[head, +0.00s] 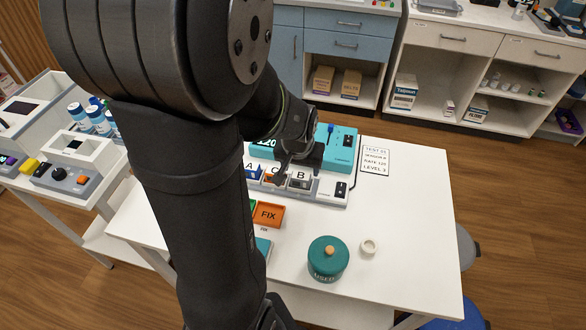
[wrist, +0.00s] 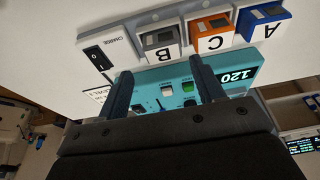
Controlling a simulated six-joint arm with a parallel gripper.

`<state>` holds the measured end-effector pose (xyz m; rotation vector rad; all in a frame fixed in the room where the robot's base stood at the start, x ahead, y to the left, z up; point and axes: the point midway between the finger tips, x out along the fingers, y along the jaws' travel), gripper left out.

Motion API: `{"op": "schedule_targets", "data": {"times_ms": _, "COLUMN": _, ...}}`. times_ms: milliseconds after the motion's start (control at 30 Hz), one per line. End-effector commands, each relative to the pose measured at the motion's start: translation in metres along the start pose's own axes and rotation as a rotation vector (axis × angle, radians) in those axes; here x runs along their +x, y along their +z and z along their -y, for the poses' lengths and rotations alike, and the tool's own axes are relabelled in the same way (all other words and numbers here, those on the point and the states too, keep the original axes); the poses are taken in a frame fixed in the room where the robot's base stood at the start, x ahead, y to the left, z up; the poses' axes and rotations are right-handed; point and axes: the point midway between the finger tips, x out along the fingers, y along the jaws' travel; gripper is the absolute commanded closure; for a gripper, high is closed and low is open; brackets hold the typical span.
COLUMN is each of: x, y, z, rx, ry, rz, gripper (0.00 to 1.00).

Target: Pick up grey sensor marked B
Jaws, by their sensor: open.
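The grey sensor marked B (wrist: 162,42) stands in a pale charging rack (wrist: 124,37), beside the orange sensor marked C (wrist: 212,35) and the blue sensor marked A (wrist: 262,22). In the head view, sensor B (head: 301,176) is the rightmost of the three, close to my gripper (head: 285,165). In the wrist view, which looks upside down, my gripper (wrist: 160,72) is open and empty. Its two fingers point toward the rack and frame sensor B between their directions, apart from it. My arm hides part of the rack's left side in the head view.
A teal device (head: 341,148) with a 120 display stands behind the rack. A printed card (head: 375,160) lies to its right. An orange FIX tray (head: 268,215), a teal lidded pot (head: 328,262) and a small white ring (head: 369,247) are nearer.

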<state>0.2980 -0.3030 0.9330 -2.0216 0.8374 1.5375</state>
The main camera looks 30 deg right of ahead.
Motion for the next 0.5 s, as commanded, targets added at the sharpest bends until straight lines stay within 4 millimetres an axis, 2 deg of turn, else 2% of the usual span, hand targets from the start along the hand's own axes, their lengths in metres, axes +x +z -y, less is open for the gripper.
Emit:
{"op": "schedule_targets", "data": {"times_ms": 267, "x": 0.013, "y": -0.001, "z": 0.001, "rx": 0.000, "ry": 0.000, "rz": 0.001, "gripper": 0.38}}
{"op": "schedule_targets", "data": {"times_ms": 500, "x": 0.042, "y": -0.005, "z": 0.004, "rx": 0.001, "ry": 0.000, "rz": 0.003, "gripper": 0.38}}
